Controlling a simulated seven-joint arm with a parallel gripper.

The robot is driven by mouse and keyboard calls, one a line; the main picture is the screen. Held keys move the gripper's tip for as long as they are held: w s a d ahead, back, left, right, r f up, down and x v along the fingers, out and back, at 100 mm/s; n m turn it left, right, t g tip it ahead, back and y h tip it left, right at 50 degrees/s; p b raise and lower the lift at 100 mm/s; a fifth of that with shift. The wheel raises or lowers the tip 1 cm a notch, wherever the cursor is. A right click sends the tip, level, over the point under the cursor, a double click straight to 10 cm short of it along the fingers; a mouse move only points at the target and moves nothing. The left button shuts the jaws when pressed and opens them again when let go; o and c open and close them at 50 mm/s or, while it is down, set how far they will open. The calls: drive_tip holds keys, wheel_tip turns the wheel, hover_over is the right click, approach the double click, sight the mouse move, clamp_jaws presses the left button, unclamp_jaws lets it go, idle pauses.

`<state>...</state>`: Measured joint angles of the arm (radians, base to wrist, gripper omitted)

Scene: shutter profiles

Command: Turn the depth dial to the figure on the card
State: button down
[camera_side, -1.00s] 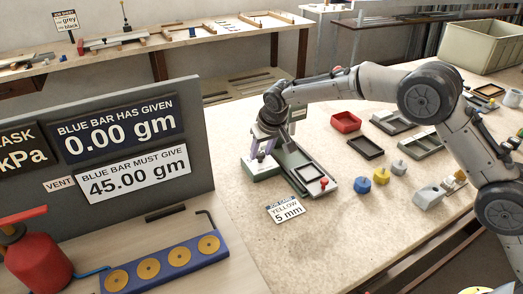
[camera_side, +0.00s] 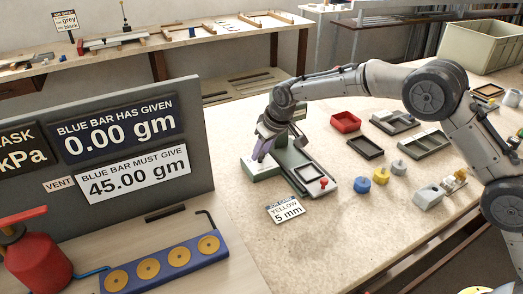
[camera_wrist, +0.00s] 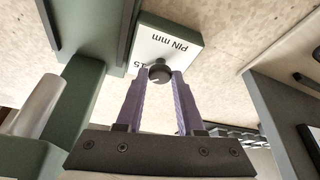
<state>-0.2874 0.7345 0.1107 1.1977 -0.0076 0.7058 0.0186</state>
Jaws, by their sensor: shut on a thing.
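The depth dial is a small dark round knob (camera_wrist: 159,73) on a white plate (camera_wrist: 170,48) lettered "PIN mm". A "15" shows at the plate's left edge; the dial's other figures and its pointer setting cannot be read. My gripper (camera_wrist: 160,78) is shut on the dial, one purple finger on each side. The job card (camera_side: 286,211) lies on the table in front and reads "YELLOW 5 mm".
Right of the fixture lie a red tray (camera_side: 346,122), dark trays (camera_side: 366,147), a blue knobbed piece (camera_side: 362,185) and a yellow one (camera_side: 381,176). A grey panel (camera_side: 205,150) stands on the left. The table's front middle is clear.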

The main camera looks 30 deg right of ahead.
drive_tip(key=shift+d+n+g+y, duration=0.15)
drive_tip(key=shift+n+g+y, duration=0.2)
drive_tip(key=shift+n, duration=0.85)
drive_tip(key=c, duration=0.5)
unclamp_jaws()
drive_tip(key=v, duration=1.3)
drive_tip(key=shift+s+d+r, duration=0.2)
drive_tip(key=shift+d+r, duration=0.05)
drive_tip(key=shift+r, duration=0.05)
drive_tip(key=shift+c, duration=0.2)
